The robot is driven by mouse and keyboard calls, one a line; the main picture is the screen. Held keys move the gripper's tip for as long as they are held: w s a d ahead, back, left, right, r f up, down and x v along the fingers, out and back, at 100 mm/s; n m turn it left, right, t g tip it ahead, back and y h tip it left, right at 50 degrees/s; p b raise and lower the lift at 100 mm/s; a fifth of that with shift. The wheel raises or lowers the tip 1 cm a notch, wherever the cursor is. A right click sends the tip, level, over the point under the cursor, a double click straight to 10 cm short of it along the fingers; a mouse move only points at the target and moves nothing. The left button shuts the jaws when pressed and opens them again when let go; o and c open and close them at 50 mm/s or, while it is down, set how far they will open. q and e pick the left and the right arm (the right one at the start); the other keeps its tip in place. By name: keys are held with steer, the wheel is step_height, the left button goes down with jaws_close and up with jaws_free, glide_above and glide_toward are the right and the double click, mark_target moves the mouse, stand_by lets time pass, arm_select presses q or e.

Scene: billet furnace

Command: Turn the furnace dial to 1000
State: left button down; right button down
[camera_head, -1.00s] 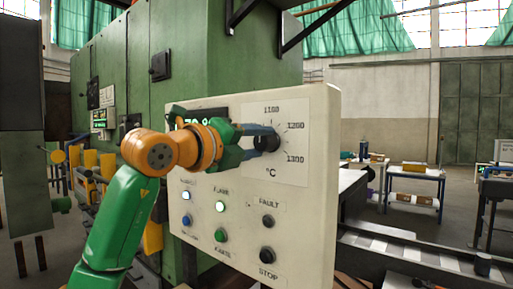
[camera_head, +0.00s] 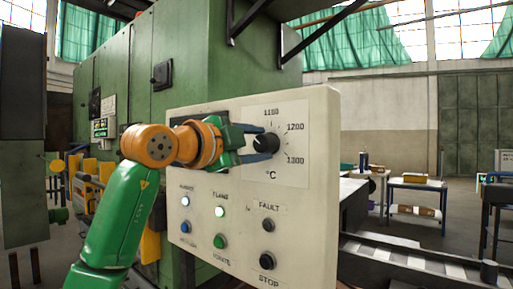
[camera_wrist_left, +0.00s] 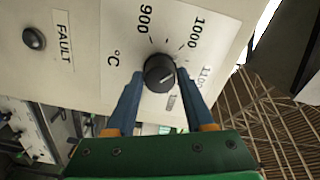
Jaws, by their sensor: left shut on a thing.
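The furnace dial (camera_head: 266,143) is a round black knob on the pale control panel, with printed marks 1100, 1200 and 1300 showing beside it in the head view. My left gripper (camera_head: 262,144) reaches it from the left, its blue fingers shut on the knob from two sides. The wrist view shows the dial (camera_wrist_left: 160,72) between the fingertips, with 900, 1000 and 1100 printed around it. A pale line crosses the knob's face, but I cannot tell which mark it points to. The gripper partly hides the scale and the dark display. My right gripper is not in view.
The panel (camera_head: 310,220) carries lit lamps and buttons below the dial, including FAULT and a black STOP button (camera_head: 267,261). The green furnace body (camera_head: 255,60) stands behind. A roller conveyor (camera_head: 420,265) runs at the lower right, and tables stand beyond it.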

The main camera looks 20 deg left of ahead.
arm_select(q)
steer(key=shift+r+n, duration=0.15)
steer(key=shift+n, duration=0.85)
steer(key=c, duration=0.6)
jaws_free()
steer(key=o, duration=0.3)
steer(key=shift+o, duration=0.2)
steer(key=shift+w, duration=0.15)
